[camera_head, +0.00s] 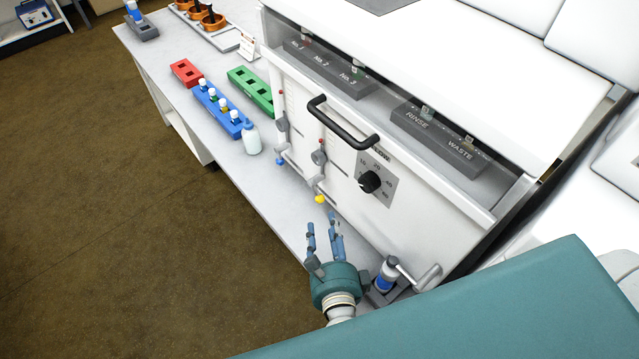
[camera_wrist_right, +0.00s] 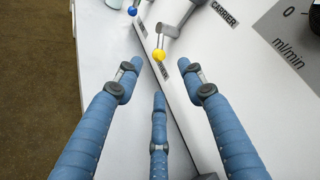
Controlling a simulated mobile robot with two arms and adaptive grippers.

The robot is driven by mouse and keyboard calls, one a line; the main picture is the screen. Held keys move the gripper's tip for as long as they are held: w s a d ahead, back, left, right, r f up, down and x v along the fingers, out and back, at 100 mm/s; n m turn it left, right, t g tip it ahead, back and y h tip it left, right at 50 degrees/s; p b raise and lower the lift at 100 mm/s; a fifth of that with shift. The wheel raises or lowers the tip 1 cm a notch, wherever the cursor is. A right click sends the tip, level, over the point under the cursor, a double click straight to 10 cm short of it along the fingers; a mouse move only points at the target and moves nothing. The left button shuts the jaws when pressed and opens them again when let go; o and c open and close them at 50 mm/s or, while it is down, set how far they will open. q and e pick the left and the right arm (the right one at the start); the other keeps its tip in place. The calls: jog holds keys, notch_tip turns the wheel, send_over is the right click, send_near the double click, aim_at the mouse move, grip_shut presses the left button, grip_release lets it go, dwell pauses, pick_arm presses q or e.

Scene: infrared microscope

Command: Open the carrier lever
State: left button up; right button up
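The carrier lever is a grey lever with a yellow ball (camera_head: 320,199) at its lower end, hanging from a grey valve body (camera_head: 319,158) on the white front panel. In the wrist view the yellow ball (camera_wrist_right: 159,55) is just beyond my fingertips, beside a CARRIER label (camera_wrist_right: 223,13). My right gripper (camera_head: 325,222) has three blue fingers, spread open and empty, just below and in front of the ball. The fingers (camera_wrist_right: 158,84) do not touch the lever. My left gripper is not in view.
A similar lever with a blue ball (camera_head: 280,161) hangs left of the carrier lever. A black dial (camera_head: 370,182) and black handle (camera_head: 342,127) are on the panel. A white bottle (camera_head: 252,139) and blue vial rack (camera_head: 215,108) stand on the bench. A vial holder (camera_head: 385,280) is right of my gripper.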

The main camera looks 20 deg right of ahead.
aim_at(320, 202)
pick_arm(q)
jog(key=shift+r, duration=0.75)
pick_arm(e)
jog(key=w+f, duration=0.1)
jog(key=w, duration=0.2)
jog(key=w+d+f+n, duration=0.1)
jog(key=w, duration=0.2)
jog(key=w+f+n+g, duration=0.1)
jog(key=w, duration=0.2)
jog(key=shift+w+d, duration=0.3)
jog(key=shift+d, duration=0.1)
